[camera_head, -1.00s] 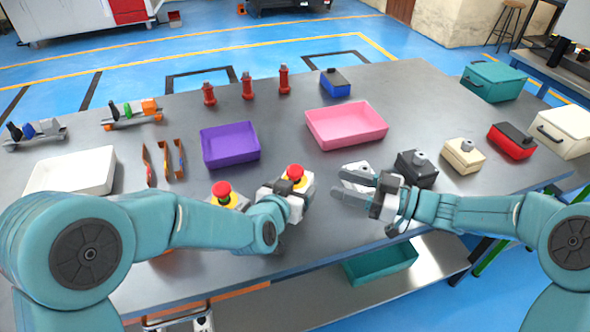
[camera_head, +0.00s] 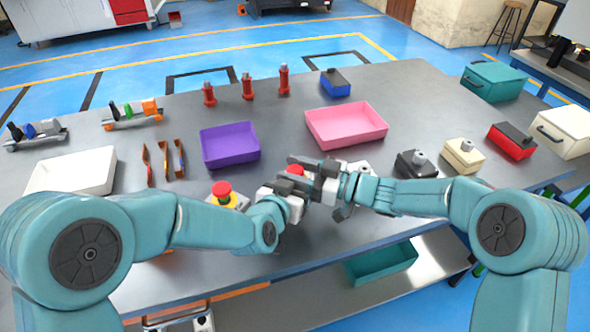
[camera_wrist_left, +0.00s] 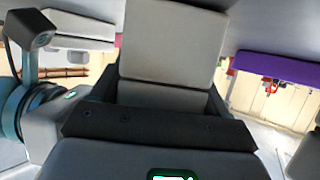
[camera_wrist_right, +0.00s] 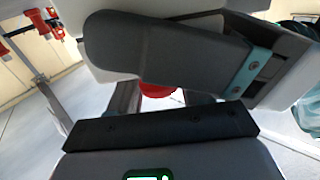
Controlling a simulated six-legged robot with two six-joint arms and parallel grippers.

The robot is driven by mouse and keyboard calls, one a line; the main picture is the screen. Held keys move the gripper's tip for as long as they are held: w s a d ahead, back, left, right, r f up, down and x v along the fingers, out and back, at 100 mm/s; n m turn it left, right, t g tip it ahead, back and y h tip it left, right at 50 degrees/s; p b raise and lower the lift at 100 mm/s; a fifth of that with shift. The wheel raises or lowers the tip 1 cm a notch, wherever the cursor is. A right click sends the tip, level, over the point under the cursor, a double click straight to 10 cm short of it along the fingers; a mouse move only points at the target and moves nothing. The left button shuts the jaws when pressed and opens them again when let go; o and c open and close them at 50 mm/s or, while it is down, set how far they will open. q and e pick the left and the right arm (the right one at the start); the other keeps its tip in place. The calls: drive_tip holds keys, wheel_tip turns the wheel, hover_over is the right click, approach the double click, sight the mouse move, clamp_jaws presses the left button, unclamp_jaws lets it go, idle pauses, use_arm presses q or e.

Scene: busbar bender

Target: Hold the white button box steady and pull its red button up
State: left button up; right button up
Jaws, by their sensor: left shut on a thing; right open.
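The white button box is mostly hidden behind my grippers in the head view. Its red button (camera_head: 295,170) shows just above my left gripper, and it also shows in the right wrist view (camera_wrist_right: 158,91), between the fingers. My left gripper (camera_head: 284,196) is shut on the box at its near side. My right gripper (camera_head: 308,174) is open, its fingers pointing left at the red button, one passing behind it. Whether the fingers touch the button I cannot tell. A second box with a red button on a yellow collar (camera_head: 224,194) stands to the left.
A purple tray (camera_head: 230,163) and a pink tray (camera_head: 346,140) lie behind the grippers. A white tray (camera_head: 42,181) is at the left. Boxes with grey knobs, black (camera_head: 416,165) and beige (camera_head: 463,156), stand to the right. Three red posts stand farther back.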

clamp_jaws()
drive_tip(key=shift+r, duration=0.65)
unclamp_jaws()
drive_tip(key=v, duration=1.2)
drive_tip(key=shift+f, duration=0.1)
